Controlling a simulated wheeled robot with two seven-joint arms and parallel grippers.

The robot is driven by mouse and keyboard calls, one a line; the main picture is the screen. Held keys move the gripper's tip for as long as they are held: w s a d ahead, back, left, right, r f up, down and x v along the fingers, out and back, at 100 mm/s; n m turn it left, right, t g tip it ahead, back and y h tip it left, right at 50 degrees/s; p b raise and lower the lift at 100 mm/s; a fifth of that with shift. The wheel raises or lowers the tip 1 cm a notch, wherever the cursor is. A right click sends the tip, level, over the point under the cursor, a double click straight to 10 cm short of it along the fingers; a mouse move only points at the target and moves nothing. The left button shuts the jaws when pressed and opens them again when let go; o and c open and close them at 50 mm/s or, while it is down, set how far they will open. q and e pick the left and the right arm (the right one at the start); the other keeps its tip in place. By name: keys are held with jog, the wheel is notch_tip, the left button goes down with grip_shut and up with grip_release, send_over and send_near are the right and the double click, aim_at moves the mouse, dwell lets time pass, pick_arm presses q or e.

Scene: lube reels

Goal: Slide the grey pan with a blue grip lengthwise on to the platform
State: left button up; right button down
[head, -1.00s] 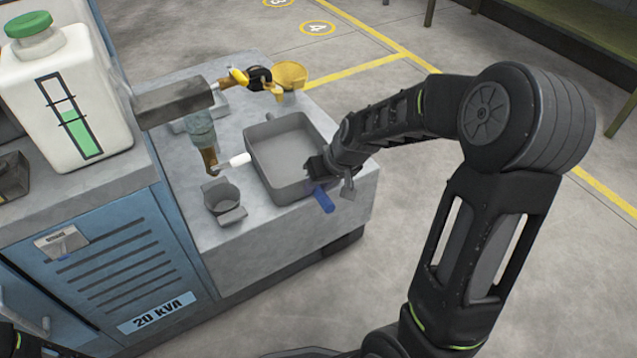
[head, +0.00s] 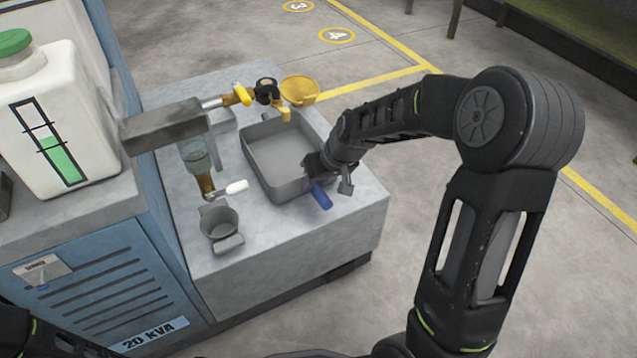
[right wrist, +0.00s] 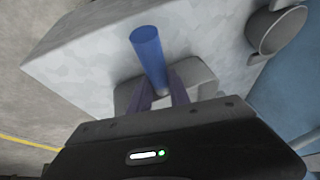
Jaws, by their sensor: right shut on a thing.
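The grey pan (head: 280,155) is a shallow rectangular tray lying flat on the grey platform (head: 290,235), with its long side running away from me. Its far end is close under the yellow tap. Its blue grip (head: 321,196) sticks out at the near end and also shows in the right wrist view (right wrist: 147,52). My right gripper (head: 314,180) is at the pan's near end, shut on the blue grip, with the grip between its fingers (right wrist: 160,92). Part of my left arm shows at the lower left, but its gripper does not.
A grey cup (head: 218,222) stands left of the pan, near a white-ended lever (head: 236,187). A yellow funnel (head: 300,90) and yellow-handled tap (head: 284,111) are at the far end. The platform's near right is bare.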

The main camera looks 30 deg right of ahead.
jog(key=shift+w, duration=0.15)
jog(key=shift+f+b, duration=0.4)
jog(key=shift+f, duration=0.05)
dwell(0.5)
jog(key=c, duration=1.1)
grip_release()
jog(key=shift+c, duration=0.2)
jog(key=p+v, duration=0.3)
jog(key=v, duration=0.4)
jog(key=shift+s+r, duration=0.25)
jog(key=shift+r, duration=0.1)
jog(key=shift+d, duration=0.15)
